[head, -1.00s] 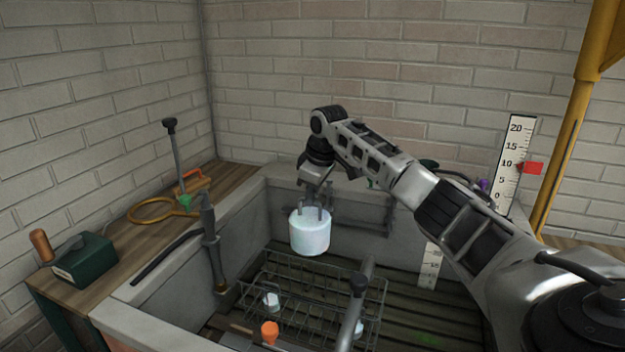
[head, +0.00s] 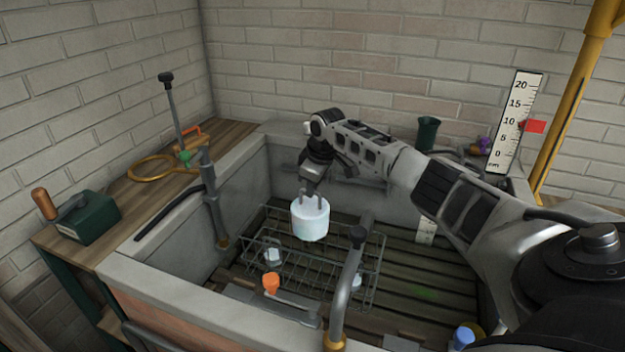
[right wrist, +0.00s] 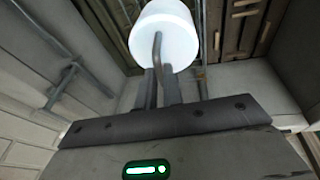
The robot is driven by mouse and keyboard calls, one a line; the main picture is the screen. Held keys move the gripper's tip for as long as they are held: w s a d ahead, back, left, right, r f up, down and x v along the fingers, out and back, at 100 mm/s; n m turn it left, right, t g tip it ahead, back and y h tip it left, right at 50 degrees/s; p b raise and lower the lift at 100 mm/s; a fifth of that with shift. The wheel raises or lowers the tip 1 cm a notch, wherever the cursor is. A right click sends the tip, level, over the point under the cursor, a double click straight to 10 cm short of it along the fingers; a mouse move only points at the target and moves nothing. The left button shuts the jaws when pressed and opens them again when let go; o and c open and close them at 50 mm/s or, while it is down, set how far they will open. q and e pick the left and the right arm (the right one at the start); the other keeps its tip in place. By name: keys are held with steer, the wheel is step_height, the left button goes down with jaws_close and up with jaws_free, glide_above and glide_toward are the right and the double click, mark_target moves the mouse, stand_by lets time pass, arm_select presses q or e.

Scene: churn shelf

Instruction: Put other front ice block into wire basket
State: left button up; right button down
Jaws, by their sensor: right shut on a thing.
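A pale, round ice block (head: 310,221) hangs from my right gripper (head: 311,196), which is shut on it at the top. In the right wrist view the ice block (right wrist: 164,30) is at the far end of the right gripper (right wrist: 164,85). In the head view it appears over the wire basket (head: 262,250), held above it. The basket stands on slats inside the stone trough. Small pale pieces (head: 273,256) show at the basket. My left gripper does not show.
The trough's near rim (head: 170,290) lies in front, with a grey pipe (head: 347,280) and an orange-capped handle (head: 271,283) near the basket. A green box (head: 88,218) and an orange ring (head: 160,210) sit on the left ledge. A scale board (head: 515,120) stands at right.

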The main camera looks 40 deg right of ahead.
steer(key=shift+r, duration=0.1)
stand_by(0.3)
steer(key=c, duration=1.5)
jaws_free()
steer(key=o, duration=0.6)
step_height(320, 180, up, 12)
stand_by(0.5)
stand_by(0.5)
